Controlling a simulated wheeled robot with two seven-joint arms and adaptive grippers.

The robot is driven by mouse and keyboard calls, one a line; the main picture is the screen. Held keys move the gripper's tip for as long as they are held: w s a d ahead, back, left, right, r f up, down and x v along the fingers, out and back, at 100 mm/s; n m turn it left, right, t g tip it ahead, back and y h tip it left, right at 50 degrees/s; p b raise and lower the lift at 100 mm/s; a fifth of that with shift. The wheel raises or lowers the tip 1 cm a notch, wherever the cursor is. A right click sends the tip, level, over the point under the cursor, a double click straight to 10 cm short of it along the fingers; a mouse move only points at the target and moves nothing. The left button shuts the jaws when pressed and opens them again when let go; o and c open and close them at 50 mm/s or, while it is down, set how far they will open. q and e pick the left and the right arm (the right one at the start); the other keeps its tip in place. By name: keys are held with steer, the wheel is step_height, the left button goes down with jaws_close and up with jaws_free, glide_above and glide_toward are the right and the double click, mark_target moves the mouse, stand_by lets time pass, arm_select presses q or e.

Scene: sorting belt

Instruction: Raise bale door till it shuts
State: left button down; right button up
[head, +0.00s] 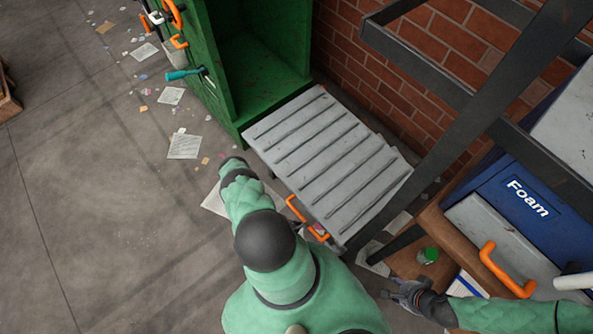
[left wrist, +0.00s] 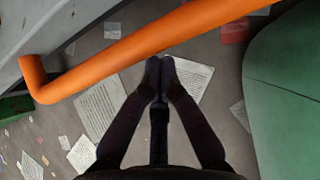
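The bale door (head: 325,155) is a grey ribbed panel. It lies lowered and sloping out from the foot of the green baler (head: 265,60), whose chamber is open. An orange bar handle (head: 305,218) runs along the door's outer edge. In the left wrist view the handle (left wrist: 150,40) crosses above my left gripper (left wrist: 160,75). That gripper's fingertips meet with nothing between them, close to the bar but not around it. In the head view my left arm largely hides it. My right gripper (head: 392,292) is at lower right, away from the door; its finger gap is unclear.
A blue "Foam" bin (head: 528,195) and another orange handle (head: 505,270) are at right, near a dark metal frame (head: 455,105). A brick wall (head: 360,60) stands behind the door. Paper scraps (head: 184,145) litter the open floor at left.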

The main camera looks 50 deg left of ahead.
arm_select(q)
steer(key=shift+w+r, duration=0.15)
steer(key=shift+r, duration=0.5)
steer(key=shift+r, duration=0.1)
